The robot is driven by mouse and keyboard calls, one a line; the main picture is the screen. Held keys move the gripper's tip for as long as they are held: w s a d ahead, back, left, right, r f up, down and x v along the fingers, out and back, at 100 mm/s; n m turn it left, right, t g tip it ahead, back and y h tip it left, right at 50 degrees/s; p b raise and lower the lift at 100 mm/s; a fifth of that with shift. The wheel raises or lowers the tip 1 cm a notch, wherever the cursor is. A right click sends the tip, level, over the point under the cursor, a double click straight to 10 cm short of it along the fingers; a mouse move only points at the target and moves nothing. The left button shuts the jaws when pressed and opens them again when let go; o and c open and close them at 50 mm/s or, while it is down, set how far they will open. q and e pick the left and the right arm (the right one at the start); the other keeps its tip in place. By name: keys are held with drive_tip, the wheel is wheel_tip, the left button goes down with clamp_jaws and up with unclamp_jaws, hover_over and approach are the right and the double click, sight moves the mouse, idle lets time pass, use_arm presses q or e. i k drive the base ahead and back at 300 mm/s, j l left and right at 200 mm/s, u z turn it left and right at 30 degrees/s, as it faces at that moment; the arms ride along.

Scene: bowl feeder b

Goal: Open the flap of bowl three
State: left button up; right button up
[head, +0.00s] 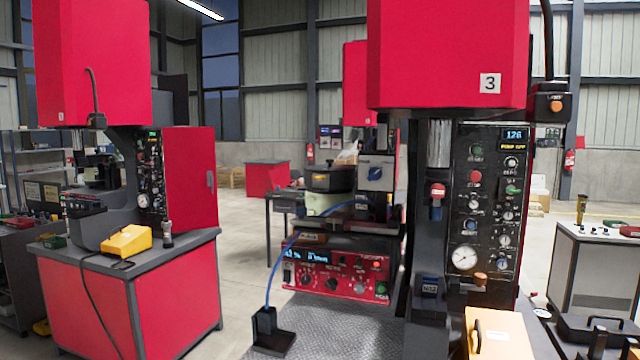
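A red press-like machine carries a white label with the number 3 (490,83) on its red upper housing (440,50). Below the label is a black control panel (490,190) with a lit display, knobs and a gauge. At the bottom edge, a tan box-like part (510,335) with a dark handle sits in front of this machine, cut off by the frame. A dark round bowl-like vessel (330,180) stands on a bench farther back, left of the machine. I cannot tell which part is the flap of bowl three. Neither of my grippers is in view.
A red cabinet (95,300) with a dark top and a yellow box (127,241) stands at left. A red control unit (335,275) with a blue cable is in the middle. A pale cabinet (600,275) stands at right. Grey floor (245,225) is open between them.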

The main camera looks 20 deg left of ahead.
sight(320, 182)
drive_tip(key=i+j, duration=0.2)
drive_tip(key=j, duration=0.15)
drive_tip(key=i+j+z, duration=0.15)
drive_tip(key=i+j, duration=0.3)
drive_tip(key=j, duration=0.25)
drive_tip(key=i+j+z, duration=0.1)
drive_tip(key=j, duration=0.25)
drive_tip(key=i, duration=0.1)
